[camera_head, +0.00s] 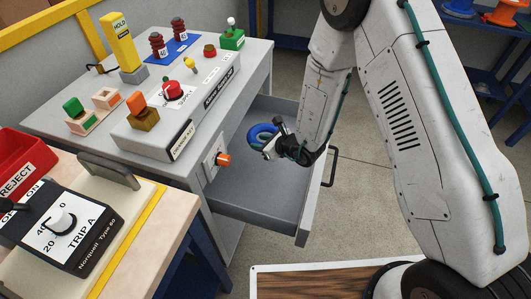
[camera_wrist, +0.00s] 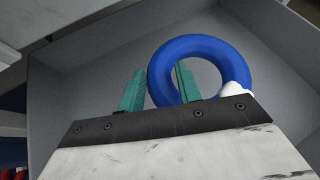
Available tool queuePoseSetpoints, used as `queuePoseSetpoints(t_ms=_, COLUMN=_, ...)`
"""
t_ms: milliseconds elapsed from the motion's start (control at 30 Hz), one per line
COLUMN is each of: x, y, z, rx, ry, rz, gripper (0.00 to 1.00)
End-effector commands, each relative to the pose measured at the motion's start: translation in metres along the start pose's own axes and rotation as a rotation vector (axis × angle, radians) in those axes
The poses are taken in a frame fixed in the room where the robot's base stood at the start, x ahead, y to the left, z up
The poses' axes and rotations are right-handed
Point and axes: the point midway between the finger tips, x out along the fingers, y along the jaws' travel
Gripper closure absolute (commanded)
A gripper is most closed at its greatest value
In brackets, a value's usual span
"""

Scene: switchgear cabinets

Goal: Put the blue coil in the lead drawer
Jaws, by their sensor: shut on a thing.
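The blue coil (camera_head: 258,130) is a thick ring held over the open grey drawer (camera_head: 245,190) of the workbench. My gripper (camera_head: 270,146) comes in from the right and is shut on the coil's near side. In the wrist view, the teal fingers of my gripper (camera_wrist: 160,72) straddle the left wall of the blue coil (camera_wrist: 237,58), one finger outside the ring and one across its hole. A white piece (camera_wrist: 235,92) sits on the coil's lower right. The drawer's interior (camera_wrist: 85,75) lies behind the coil and looks empty where visible. The coil's height above the drawer floor is hard to tell.
The grey bench top above the drawer carries a panel with a red button (camera_head: 173,89), a yellow HOLD piece (camera_head: 120,42) and several coloured parts. An orange knob (camera_head: 223,159) sticks out beside the drawer. A red REJECT bin (camera_head: 22,160) stands at left.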

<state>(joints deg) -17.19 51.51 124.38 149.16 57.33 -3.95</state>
Motion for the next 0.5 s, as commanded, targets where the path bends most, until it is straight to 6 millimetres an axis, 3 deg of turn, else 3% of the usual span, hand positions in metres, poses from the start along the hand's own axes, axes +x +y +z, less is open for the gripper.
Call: queuePoseSetpoints(t_ms=500, x=0.031, y=0.007, z=-0.052, rx=-0.002, ry=-0.002, rz=0.001, gripper=1.0)
